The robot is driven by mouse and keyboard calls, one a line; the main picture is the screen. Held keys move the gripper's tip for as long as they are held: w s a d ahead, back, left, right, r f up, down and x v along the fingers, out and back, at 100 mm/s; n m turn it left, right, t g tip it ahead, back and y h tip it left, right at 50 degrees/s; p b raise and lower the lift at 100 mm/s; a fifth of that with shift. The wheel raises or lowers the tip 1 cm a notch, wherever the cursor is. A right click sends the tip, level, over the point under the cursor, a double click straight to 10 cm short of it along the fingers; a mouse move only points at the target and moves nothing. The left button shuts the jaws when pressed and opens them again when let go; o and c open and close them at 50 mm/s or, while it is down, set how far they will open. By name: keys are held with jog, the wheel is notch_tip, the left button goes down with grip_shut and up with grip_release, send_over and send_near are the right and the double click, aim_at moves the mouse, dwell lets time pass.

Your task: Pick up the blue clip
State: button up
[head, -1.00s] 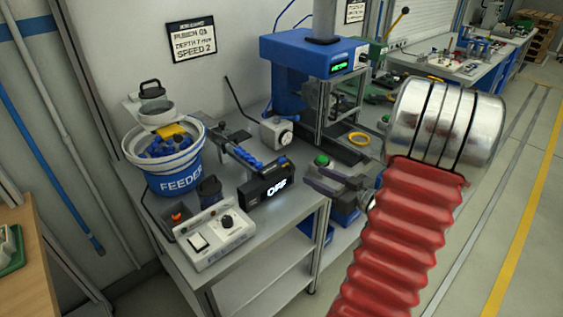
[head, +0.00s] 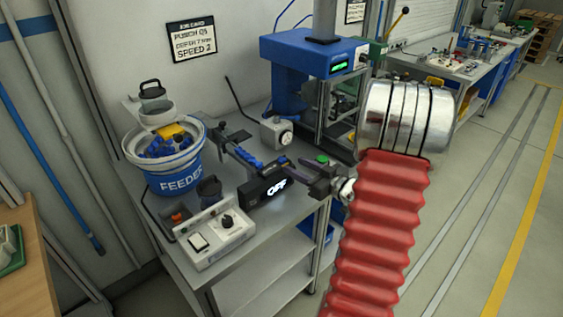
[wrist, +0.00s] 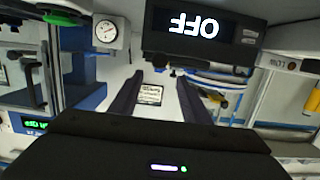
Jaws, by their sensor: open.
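Small blue clips lie in the feeder bowl (head: 165,146) and in a row on the feeder track (head: 250,160) in the head view. The track's right end, above the OFF display, comes close to my gripper (head: 304,172), and I cannot tell whether a clip there touches a finger. My gripper points left at the end of the track. In the wrist view its two dark fingers (wrist: 157,92) stand apart with nothing between them; a small sign shows behind the gap. No blue clip is clear in the wrist view.
The black OFF display (head: 272,188) stands just below my gripper, and it shows inverted in the wrist view (wrist: 195,25). A white control box (head: 216,236) is at the table front. A dial gauge (head: 277,132) and blue press (head: 305,60) stand behind.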

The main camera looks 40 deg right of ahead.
aim_at(285, 160)
jog(key=shift+w+a+f, duration=0.1)
jog(key=shift+w+f, duration=0.1)
jog(key=shift+w, duration=1.1)
jog(key=shift+w+f, duration=0.15)
jog(key=shift+w, duration=1.1)
grip_shut()
